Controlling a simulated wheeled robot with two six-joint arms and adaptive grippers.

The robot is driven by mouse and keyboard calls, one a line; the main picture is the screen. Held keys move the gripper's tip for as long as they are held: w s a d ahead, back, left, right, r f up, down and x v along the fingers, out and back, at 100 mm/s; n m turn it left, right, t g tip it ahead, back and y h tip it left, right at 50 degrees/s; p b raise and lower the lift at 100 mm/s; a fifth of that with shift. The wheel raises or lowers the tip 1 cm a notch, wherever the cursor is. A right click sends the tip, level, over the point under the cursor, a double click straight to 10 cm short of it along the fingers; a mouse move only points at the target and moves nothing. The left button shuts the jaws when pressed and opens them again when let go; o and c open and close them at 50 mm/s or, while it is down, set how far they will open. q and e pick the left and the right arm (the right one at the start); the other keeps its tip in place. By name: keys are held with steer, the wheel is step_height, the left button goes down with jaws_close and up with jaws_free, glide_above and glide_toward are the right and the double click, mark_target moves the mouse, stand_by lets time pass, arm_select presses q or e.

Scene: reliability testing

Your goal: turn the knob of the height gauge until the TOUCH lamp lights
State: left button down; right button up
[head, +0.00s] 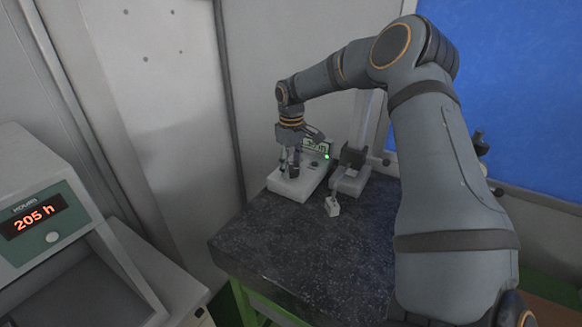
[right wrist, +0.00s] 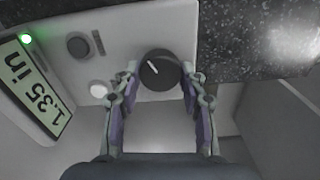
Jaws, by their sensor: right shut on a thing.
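The height gauge's white control box (head: 286,187) stands on the dark speckled table; its top also shows in the right wrist view (right wrist: 125,25). Its black round knob (right wrist: 160,71) has a white pointer line aimed to the upper left. My right gripper (head: 291,172) is over the box, with its fingers shut on opposite sides of the knob, also seen in the right wrist view (right wrist: 160,76). The display (right wrist: 40,92) reads 1.35 in. A green lamp (right wrist: 26,38) glows beside the display; it also shows in the head view (head: 327,156). I cannot read its label. My left gripper is out of view.
A grey stand with a pale base (head: 350,182) is right of the box. A small white block (head: 332,207) lies in front. The dark table (head: 290,250) is clear towards the front. A grey machine with an HOURS display reading 205 h (head: 35,215) is at left.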

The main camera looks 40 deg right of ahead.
mark_target(292, 168)
steer(key=n, duration=0.4)
steer(key=shift+r+n, duration=0.1)
steer(key=shift+n, duration=0.2)
steer(key=n, duration=0.4)
steer(key=shift+w+r, duration=0.1)
steer(key=shift+n, duration=0.3)
steer(key=o, duration=1.1)
steer(key=shift+d, duration=0.1)
steer(key=shift+o, duration=0.2)
steer(key=shift+s, duration=0.2)
step_height(292, 168, up, 7)
steer(key=shift+r, duration=0.2)
